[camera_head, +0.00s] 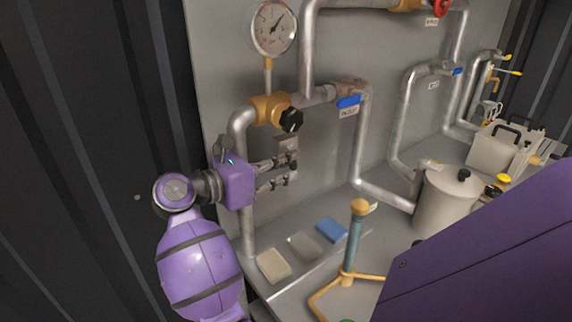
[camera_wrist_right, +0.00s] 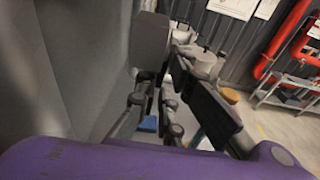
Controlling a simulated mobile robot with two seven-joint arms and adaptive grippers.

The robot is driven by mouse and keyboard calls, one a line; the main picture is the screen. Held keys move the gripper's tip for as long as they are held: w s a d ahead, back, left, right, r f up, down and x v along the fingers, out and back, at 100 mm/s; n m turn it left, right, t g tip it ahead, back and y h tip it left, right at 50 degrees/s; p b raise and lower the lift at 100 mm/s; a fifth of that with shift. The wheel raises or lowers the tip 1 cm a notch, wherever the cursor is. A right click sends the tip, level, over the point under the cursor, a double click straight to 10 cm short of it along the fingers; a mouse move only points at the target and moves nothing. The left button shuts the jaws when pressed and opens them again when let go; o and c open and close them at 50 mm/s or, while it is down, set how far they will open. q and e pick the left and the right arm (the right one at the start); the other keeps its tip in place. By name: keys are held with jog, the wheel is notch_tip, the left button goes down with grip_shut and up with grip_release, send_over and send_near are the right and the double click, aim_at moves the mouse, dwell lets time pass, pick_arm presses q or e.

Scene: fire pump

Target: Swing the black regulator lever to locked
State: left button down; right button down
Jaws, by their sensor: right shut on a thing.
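My right gripper (camera_head: 291,169) is at the wall panel, just below a small grey box (camera_head: 286,143). Its two fingers point right and are shut on what appears to be the black regulator lever, which the fingertips mostly hide. In the right wrist view the gripper (camera_wrist_right: 165,80) has its fingertips close against a grey block (camera_wrist_right: 150,40), with dark parts between and beside them. The lever's exact angle cannot be told. My left gripper is not in view.
Above the gripper are a brass valve (camera_head: 268,108) with a black knob (camera_head: 291,120) and a gauge (camera_head: 274,28). A blue-handled valve (camera_head: 348,101) is to the right. Sponges (camera_head: 273,265), a stand (camera_head: 352,245) and a pot (camera_head: 449,200) occupy the counter below.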

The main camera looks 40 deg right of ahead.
jog(key=shift+a+r+y+p, duration=0.15)
jog(key=shift+a+y, duration=0.05)
jog(key=shift+y, duration=0.4)
jog(key=shift+a+r+y+p, duration=0.1)
jog(key=shift+a+y+p, duration=0.05)
jog(key=shift+y, duration=0.45)
jog(key=c, duration=1.9)
grip_release()
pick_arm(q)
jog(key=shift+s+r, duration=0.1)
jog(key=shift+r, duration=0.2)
pick_arm(e)
jog(key=shift+o, duration=0.2)
jog(key=v, duration=1.2)
